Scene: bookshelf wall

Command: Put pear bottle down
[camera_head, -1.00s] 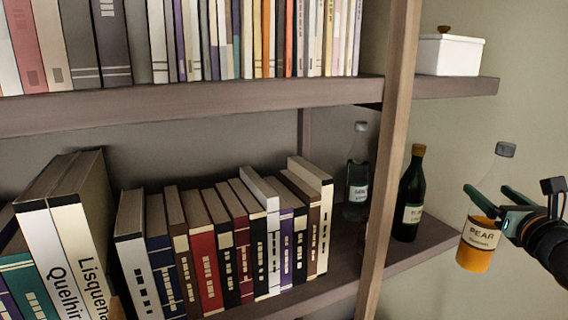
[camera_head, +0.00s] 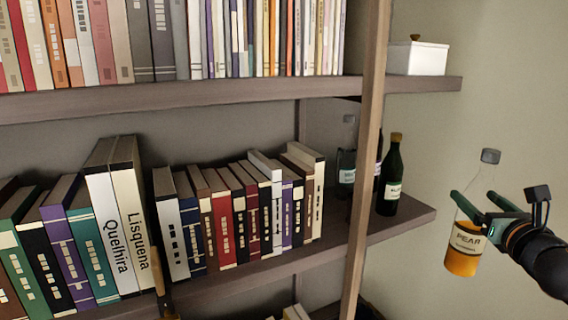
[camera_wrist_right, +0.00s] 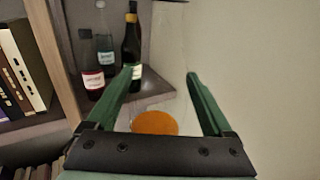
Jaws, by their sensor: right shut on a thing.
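The pear bottle (camera_head: 463,249) is clear with a grey cap, a cream PEAR label and orange liquid low inside. My right gripper (camera_head: 476,205) is shut on it and holds it upright in the air, to the right of the lower shelf's end. In the right wrist view the orange liquid (camera_wrist_right: 155,123) shows between the green fingers (camera_wrist_right: 160,80); the clear glass is hard to make out. The lower shelf (camera_head: 410,222) ends left of the bottle, with a gap between them. My left gripper is not in view.
A dark green bottle (camera_head: 391,180) stands near the lower shelf's end. A clear bottle (camera_head: 346,165) and a red-labelled bottle (camera_wrist_right: 93,80) stand behind the wooden post (camera_head: 366,150). Books (camera_head: 240,215) fill the shelf's left. A white lidded box (camera_head: 418,58) is above.

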